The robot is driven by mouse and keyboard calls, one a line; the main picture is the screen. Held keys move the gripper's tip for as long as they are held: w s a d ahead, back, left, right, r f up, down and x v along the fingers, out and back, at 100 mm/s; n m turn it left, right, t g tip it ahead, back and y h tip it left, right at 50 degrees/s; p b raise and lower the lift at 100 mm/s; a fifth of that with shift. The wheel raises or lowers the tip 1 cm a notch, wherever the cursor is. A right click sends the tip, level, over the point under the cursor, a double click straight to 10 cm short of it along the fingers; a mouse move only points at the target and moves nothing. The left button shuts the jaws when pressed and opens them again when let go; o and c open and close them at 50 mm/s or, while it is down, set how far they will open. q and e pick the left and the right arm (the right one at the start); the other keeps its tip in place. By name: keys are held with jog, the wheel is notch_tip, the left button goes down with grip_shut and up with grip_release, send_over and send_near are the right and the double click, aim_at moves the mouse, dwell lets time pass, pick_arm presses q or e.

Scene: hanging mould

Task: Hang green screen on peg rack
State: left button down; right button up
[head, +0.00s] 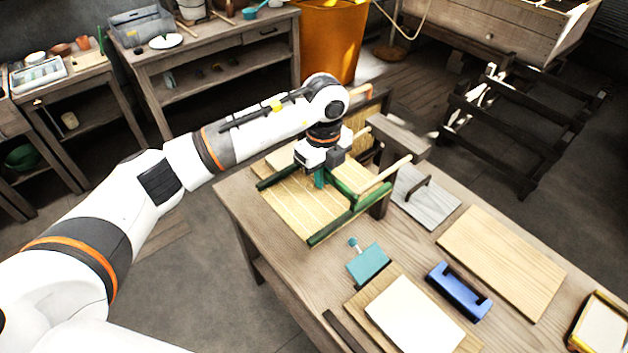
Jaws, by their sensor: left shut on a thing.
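The green screen (294,207), a straw-coloured slatted panel with green edge bars, is tilted at the left end of the workbench. My left gripper (321,172) is above it, shut on a green part of the screen. The peg rack (379,207), of dark wood with pale round pegs, stands right beside and behind the screen. One peg (385,173) points out near the screen's right bar. Whether the screen touches a peg or the bench cannot be told; my gripper and arm hide part of the rack. My right gripper is not in view.
The workbench (405,247) holds a grey float (425,197), a plain board (500,261), a teal tool (368,263), a blue handled tool (459,291) and a white sheet on a board (414,318). An orange barrel (329,40) stands behind.

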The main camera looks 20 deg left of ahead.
aim_at(351, 169)
pick_arm(q)
jog(key=shift+w+d+b, duration=0.2)
jog(key=shift+w+d, duration=0.25)
jog(key=shift+w, duration=0.15)
jog(key=shift+w+d+b, duration=0.2)
jog(key=shift+w+d, duration=0.2)
jog(key=shift+w, duration=0.2)
jog(key=shift+w+d+f+b, duration=0.1)
jog(key=shift+w+d+b, duration=0.4)
jog(key=shift+w, duration=0.2)
jog(key=shift+w+d+b, duration=0.4)
jog(key=shift+w+b, duration=0.1)
jog(key=shift+w, duration=0.2)
jog(key=shift+w+d+b, duration=0.55)
jog(key=shift+w+d, duration=0.1)
jog(key=shift+w, duration=0.35)
jog(key=shift+f+b, duration=0.45)
jog(key=shift+f, duration=0.15)
jog(key=c, duration=1.4)
grip_release()
